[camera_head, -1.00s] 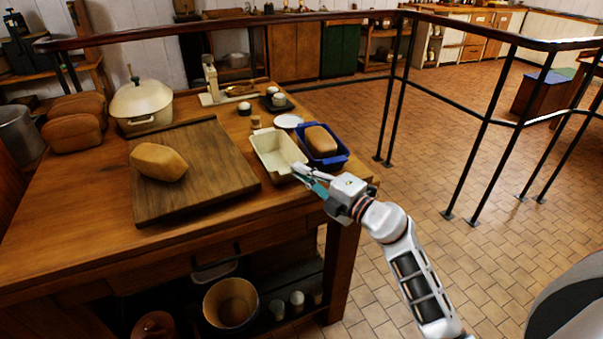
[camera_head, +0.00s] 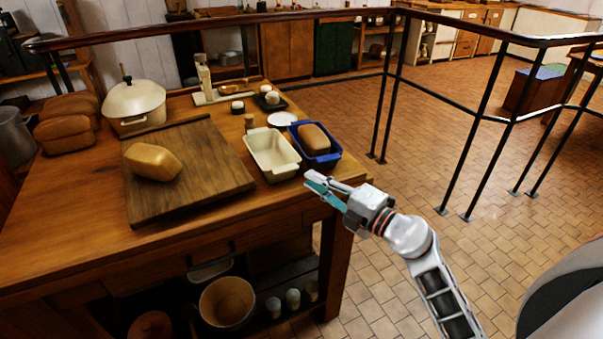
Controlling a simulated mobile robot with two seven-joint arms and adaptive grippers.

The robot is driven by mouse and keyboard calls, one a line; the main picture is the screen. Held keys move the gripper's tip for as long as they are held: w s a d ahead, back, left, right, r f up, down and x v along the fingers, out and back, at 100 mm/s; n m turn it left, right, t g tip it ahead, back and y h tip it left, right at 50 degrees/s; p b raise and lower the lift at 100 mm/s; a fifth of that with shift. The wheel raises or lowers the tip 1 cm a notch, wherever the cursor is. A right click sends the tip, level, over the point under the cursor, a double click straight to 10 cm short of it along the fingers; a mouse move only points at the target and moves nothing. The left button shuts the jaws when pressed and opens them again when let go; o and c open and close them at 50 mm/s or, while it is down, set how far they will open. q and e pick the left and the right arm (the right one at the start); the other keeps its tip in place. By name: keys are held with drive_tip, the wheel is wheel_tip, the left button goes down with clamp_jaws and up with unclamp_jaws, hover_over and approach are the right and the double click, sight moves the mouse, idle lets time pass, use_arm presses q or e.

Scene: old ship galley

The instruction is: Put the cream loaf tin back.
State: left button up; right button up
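The cream loaf tin (camera_head: 285,172) stands upright and empty on the wooden table, between the cutting board and a blue loaf tin. My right gripper (camera_head: 314,187) is just to the right of and nearer than the cream tin, by the table's front right corner. It is apart from the tin. Its fingers look parted, with nothing visible between them. My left gripper is not in the picture.
The blue tin (camera_head: 333,158) holds a loaf (camera_head: 314,138) and stands close to the cream tin's right. A board (camera_head: 215,172) with a loaf (camera_head: 152,161) lies to the left. A white saucer (camera_head: 282,119) is behind. A black railing (camera_head: 480,118) stands beyond the table.

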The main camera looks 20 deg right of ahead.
drive_tip(key=s+f+m+t+h, duration=0.1)
drive_tip(key=s+f+m+t, duration=0.15)
drive_tip(key=s+m, duration=0.45)
drive_tip(key=s+a+f+m+g+h, duration=0.1)
drive_tip(key=s+a+f+m+g, duration=0.1)
drive_tip(key=s+f, duration=0.4)
drive_tip(key=s+a+f+m+g+h, duration=0.1)
drive_tip(key=s+a+f+m+g, duration=0.2)
drive_tip(key=f, duration=1)
drive_tip(key=s+a+f+m+g+h, duration=0.2)
drive_tip(key=s+f+m+g, duration=0.1)
drive_tip(key=s+f+m, duration=0.3)
wheel_tip(320, 180, down, 4)
drive_tip(key=s, duration=0.2)
drive_tip(key=shift+s+a, duration=0.15)
drive_tip(key=shift+s, duration=0.25)
drive_tip(key=shift+g, duration=0.35)
drive_tip(key=shift+s+a+r+p, duration=0.1)
drive_tip(key=shift+a+r+p, duration=0.05)
drive_tip(key=shift+r+p, duration=0.95)
drive_tip(key=shift+f, duration=0.15)
